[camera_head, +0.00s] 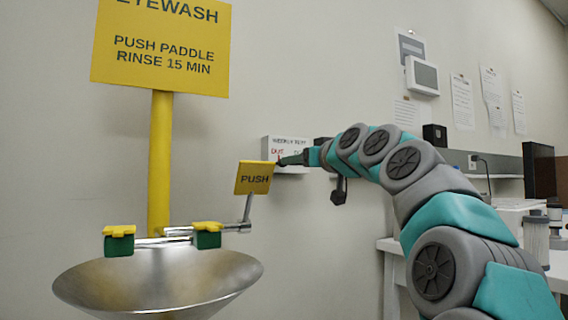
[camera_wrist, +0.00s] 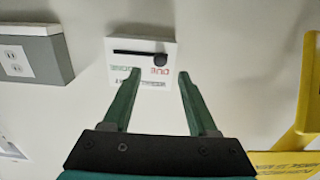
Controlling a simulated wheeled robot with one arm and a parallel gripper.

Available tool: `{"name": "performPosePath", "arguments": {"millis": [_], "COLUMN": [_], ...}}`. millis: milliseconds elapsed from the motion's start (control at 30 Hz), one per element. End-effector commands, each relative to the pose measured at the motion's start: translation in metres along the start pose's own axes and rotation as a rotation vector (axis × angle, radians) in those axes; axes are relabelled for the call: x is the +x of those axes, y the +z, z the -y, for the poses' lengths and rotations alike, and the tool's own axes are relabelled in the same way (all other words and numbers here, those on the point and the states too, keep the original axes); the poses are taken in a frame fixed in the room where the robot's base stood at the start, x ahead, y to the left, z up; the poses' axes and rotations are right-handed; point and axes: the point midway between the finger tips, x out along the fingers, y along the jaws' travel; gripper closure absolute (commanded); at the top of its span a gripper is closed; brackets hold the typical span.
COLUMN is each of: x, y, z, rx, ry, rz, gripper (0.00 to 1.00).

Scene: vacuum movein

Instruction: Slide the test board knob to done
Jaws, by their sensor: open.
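The test board is a small white panel on the wall, seen in the head view (camera_head: 270,156) and upside down in the wrist view (camera_wrist: 143,43). It has a dark horizontal slot. The round black knob (camera_wrist: 160,59) sits at the slot's end beside the red "DUE" lettering; the green "DONE" lettering is toward the other end. My gripper (camera_wrist: 159,74) is open, its green fingers reaching toward the board with the knob between and slightly beyond the tips. No contact with the knob can be made out. In the head view my gripper (camera_head: 284,162) covers part of the board.
A yellow PUSH paddle (camera_head: 253,178) stands close left of my gripper, above the eyewash bowl (camera_head: 160,280). A yellow eyewash sign (camera_head: 162,45) is at left. A grey outlet box (camera_wrist: 30,55) shows in the wrist view. A bench with equipment is at right.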

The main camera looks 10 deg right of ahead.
Motion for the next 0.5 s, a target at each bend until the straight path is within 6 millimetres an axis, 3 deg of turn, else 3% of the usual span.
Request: {"name": "performPosePath", "arguments": {"millis": [500], "x": [0.058], "y": [-0.001], "z": [0.0], "rx": [-0.001], "ry": [0.0], "rz": [0.001], "gripper": [0.41]}}
